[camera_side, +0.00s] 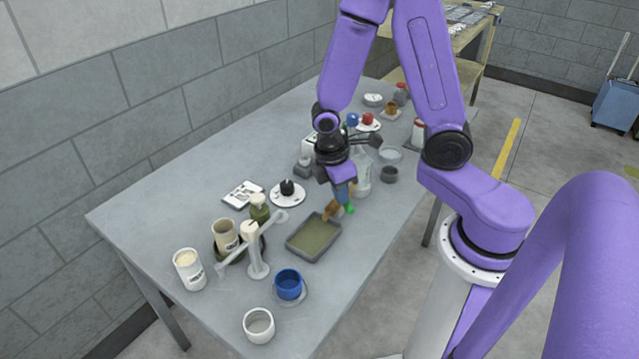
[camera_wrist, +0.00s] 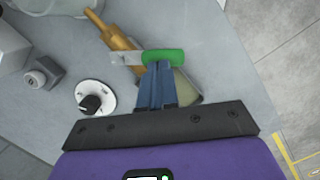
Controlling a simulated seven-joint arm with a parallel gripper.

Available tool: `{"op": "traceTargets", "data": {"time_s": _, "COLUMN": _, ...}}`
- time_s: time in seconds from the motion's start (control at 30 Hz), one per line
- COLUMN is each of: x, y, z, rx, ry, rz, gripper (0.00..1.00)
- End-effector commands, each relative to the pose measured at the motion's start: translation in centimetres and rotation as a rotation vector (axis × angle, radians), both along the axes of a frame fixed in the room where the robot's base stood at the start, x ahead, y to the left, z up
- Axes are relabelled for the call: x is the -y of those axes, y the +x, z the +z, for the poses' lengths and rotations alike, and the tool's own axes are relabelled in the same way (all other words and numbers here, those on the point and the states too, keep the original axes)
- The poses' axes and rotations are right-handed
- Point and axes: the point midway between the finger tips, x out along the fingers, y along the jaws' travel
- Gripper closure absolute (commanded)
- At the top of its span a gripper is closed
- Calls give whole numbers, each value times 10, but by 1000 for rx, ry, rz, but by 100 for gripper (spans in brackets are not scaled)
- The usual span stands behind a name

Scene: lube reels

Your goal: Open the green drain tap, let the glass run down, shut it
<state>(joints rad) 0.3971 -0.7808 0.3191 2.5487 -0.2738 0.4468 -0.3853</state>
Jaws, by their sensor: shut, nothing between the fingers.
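The green tap handle (camera_wrist: 163,57) shows in the wrist view on a pale lever beside a brass tap body (camera_wrist: 117,38). In the side view the green handle (camera_side: 349,209) and brass body (camera_side: 331,209) sit just above the far right end of a shallow tray (camera_side: 291,246). A clear glass vessel (camera_side: 363,176) stands behind them; its liquid level cannot be made out. My gripper (camera_side: 343,196) has blue fingers, closed together and empty. In the wrist view my fingertips (camera_wrist: 157,68) are right at the handle's edge; whether they touch it is unclear.
A white dial with a black knob (camera_side: 287,188) lies left of my gripper. A white stand with an arm (camera_side: 256,262), a blue cup (camera_side: 288,283) and a white cup (camera_side: 258,325) are nearer the front. The table's left end (camera_side: 130,215) is clear.

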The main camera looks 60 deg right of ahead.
Motion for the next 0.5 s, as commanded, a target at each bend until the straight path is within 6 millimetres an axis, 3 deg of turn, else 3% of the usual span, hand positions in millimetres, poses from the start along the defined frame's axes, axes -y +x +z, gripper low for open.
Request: {"op": "traceTargets", "data": {"time_s": 0.5, "x": 17, "y": -16, "z": 0, "rx": -1, "ry": 0, "rz": 414, "gripper": 100}}
